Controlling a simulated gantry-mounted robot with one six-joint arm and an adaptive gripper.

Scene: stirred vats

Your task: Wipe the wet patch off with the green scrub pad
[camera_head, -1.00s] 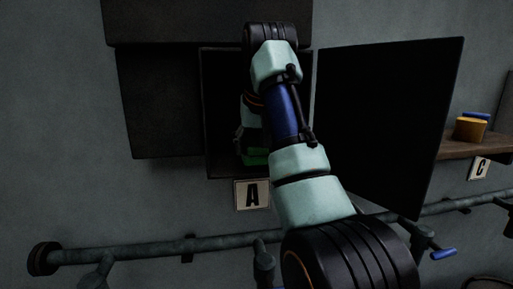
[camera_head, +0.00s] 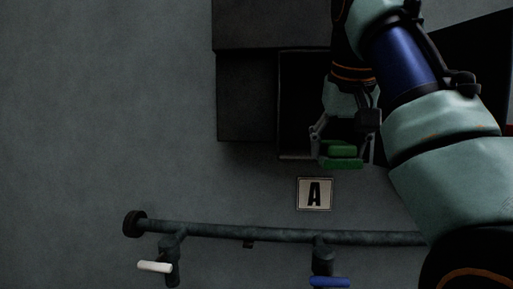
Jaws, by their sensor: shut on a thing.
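I cannot see a wet patch in this view.
The wall at left is bare.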

